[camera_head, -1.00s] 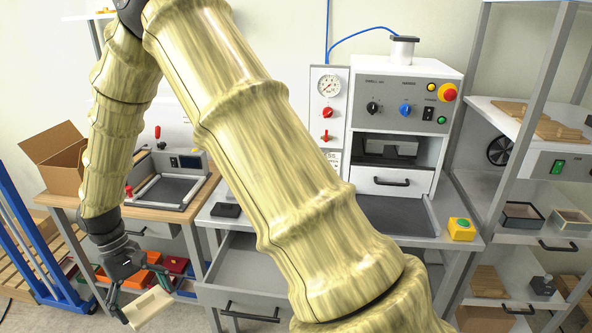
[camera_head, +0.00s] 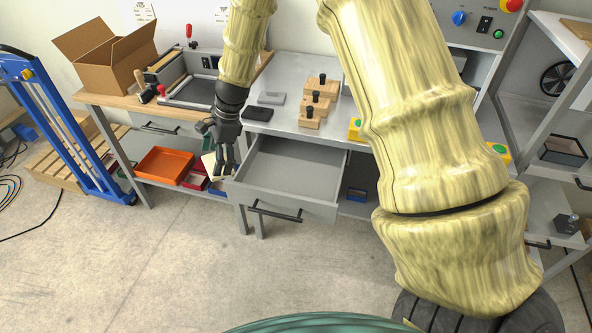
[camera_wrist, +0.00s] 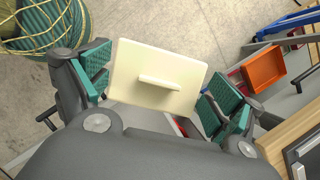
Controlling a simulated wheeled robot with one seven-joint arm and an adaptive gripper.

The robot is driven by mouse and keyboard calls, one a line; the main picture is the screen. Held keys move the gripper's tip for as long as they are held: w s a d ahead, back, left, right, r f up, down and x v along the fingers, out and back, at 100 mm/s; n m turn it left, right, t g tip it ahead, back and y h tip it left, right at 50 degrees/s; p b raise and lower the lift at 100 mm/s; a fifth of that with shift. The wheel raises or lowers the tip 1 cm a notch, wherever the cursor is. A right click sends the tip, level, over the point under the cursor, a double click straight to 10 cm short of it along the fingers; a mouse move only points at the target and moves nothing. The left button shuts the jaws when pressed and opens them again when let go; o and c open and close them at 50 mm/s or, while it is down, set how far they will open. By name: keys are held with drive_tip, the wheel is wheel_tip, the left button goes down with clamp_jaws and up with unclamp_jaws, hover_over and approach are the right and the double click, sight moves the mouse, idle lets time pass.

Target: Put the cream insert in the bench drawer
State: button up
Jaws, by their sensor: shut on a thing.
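The cream insert (camera_head: 209,164) is a thin pale plate with a raised bar on its face. In the wrist view the insert (camera_wrist: 152,59) spans between the two green finger pads. My gripper (camera_head: 222,168) is shut on it, just left of the open drawer and near its left wall. My fingers (camera_wrist: 157,86) hide part of the insert in the head view. The bench drawer (camera_head: 290,168) is pulled open below the grey bench top, and its visible inside is empty.
On the bench top are wooden blocks with black knobs (camera_head: 317,98), a black pad (camera_head: 257,114) and a grey block (camera_head: 271,98). An orange bin (camera_head: 165,164) sits on the lower shelf at left. The floor in front is clear.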

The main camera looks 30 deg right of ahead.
drive_tip(key=w+d+m+t+h, duration=0.2)
drive_tip(key=w+d+m+t, duration=0.1)
drive_tip(key=d+m, duration=0.5)
drive_tip(key=m+h, duration=0.6)
drive_tip(key=m, duration=1.3)
hover_over(296, 167)
drive_tip(key=s+a, duration=0.1)
wheel_tip(296, 167, down, 4)
drive_tip(key=shift+g, duration=0.3)
drive_tip(key=shift+f+b, duration=0.4)
drive_tip(key=shift+f, duration=4.55)
drive_tip(key=shift+f, duration=0.1)
drive_tip(key=o, duration=0.4)
drive_tip(key=shift+o, duration=0.2)
